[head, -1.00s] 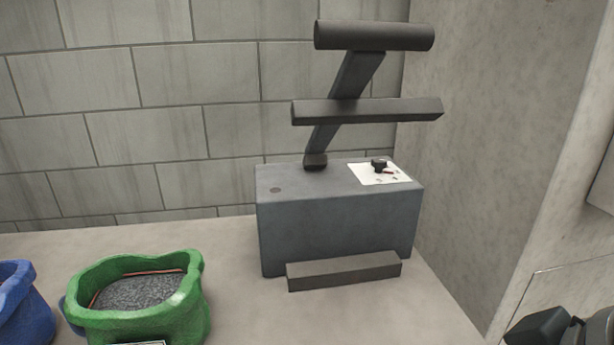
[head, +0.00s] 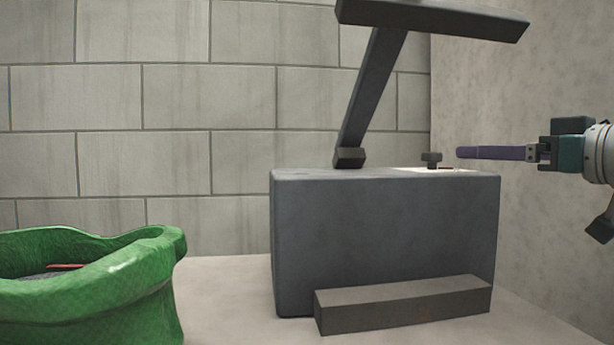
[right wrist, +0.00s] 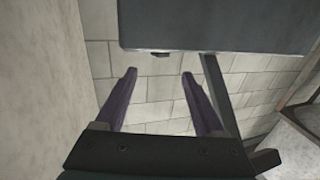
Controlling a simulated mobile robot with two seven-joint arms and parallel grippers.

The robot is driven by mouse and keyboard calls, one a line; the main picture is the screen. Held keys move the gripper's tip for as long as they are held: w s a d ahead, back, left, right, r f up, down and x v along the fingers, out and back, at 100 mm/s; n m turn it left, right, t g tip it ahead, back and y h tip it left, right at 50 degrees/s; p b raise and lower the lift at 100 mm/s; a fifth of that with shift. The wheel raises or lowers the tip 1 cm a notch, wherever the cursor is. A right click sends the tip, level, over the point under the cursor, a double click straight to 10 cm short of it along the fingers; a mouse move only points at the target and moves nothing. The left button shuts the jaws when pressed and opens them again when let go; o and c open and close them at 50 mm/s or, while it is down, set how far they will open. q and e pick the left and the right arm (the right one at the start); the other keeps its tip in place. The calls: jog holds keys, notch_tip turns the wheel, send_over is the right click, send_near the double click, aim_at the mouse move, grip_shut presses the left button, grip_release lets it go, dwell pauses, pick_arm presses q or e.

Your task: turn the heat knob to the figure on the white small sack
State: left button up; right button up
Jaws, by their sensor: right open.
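The heat knob (head: 432,160) is a small dark knob on a white plate (head: 412,170) on top of the grey box machine (head: 385,240). My right gripper (head: 462,153) comes in from the right with purple fingers level, its tips a short way right of the knob and apart from it. In the right wrist view its two fingers (right wrist: 160,73) are spread with nothing between them. A small dark piece at the box edge (right wrist: 160,54), probably the knob, shows ahead between the tips. The knob's figures are too small to read. No white sack is in view. My left gripper is not in view.
A green sack (head: 90,285) with dark grey contents stands at the lower left. A slanted post with a crossbar (head: 430,18) rises from the machine. A grey bar (head: 405,305) lies at its front. A wall stands close on the right; bare counter lies between sack and machine.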

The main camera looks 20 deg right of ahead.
aim_at(440, 154)
jog(key=shift+w+b, duration=0.6)
jog(key=shift+w, duration=1.35)
jog(key=shift+w+r+p, duration=0.1)
jog(key=shift+w+p, duration=0.55)
jog(key=shift+p, duration=0.1)
jog(key=shift+w+a+p, duration=0.15)
jog(key=shift+w+p, duration=0.25)
jog(key=shift+w, duration=0.35)
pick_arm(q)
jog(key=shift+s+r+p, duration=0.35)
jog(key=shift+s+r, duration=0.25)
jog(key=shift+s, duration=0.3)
pick_arm(e)
jog(key=shift+w+f, duration=0.2)
jog(key=shift+w, duration=0.9)
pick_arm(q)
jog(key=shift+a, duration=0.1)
pick_arm(e)
grip_shut()
